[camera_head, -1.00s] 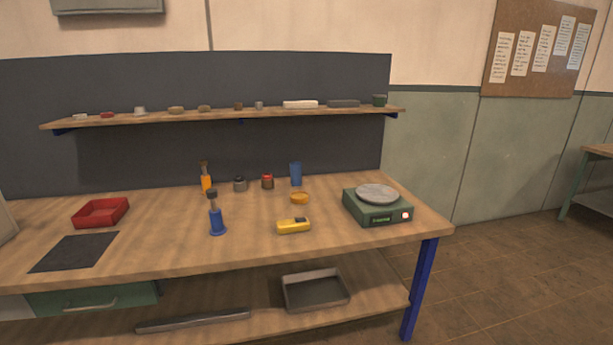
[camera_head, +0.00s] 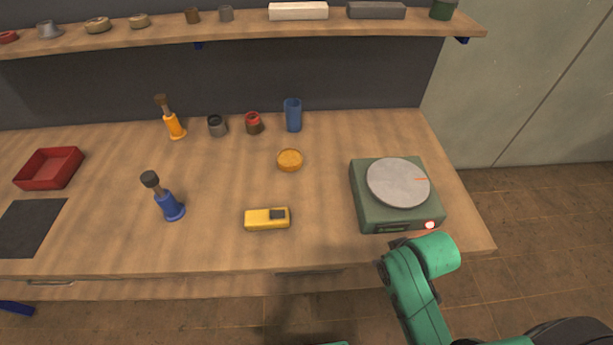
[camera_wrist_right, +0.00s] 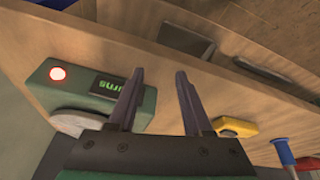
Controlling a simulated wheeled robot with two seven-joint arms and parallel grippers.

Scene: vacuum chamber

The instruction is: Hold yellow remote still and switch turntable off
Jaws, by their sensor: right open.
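The yellow remote (camera_head: 256,219) lies flat on the bench near its front edge, left of the turntable. It also shows in the right wrist view (camera_wrist_right: 232,127). The turntable is a green box (camera_head: 361,203) with a grey round plate (camera_head: 398,183) carrying a red mark. A lit red-and-white button (camera_head: 429,225) sits at its front right corner; it shows in the right wrist view too (camera_wrist_right: 58,73). My right gripper (camera_wrist_right: 161,75) is open and empty, with the turntable on one side and the remote on the other. My left gripper is not in view.
A red tray (camera_head: 49,168) is at left. The wood around the remote is clear.

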